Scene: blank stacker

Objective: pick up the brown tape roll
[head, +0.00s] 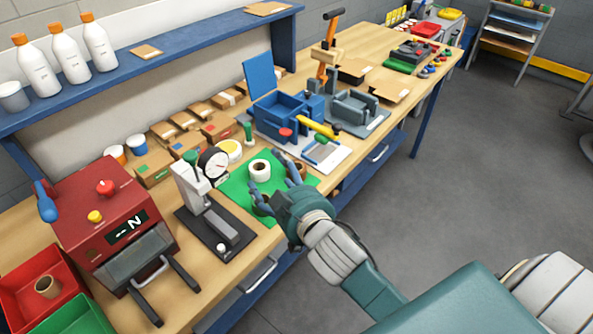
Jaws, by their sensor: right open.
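A brown tape roll (301,170) sits on the green mat (235,187), partly hidden behind a finger of my right gripper. A white tape roll (260,171) stands on the same mat, just left of it. My right gripper (267,177) is open above the front of the mat, its fingers spread toward the white roll. I cannot tell whether a finger touches either roll. Another brown roll-like piece (47,286) lies in the red bin (15,287) at the lower left. My left gripper is out of view.
Small cardboard boxes (155,170) line the back. Open floor lies to the right.

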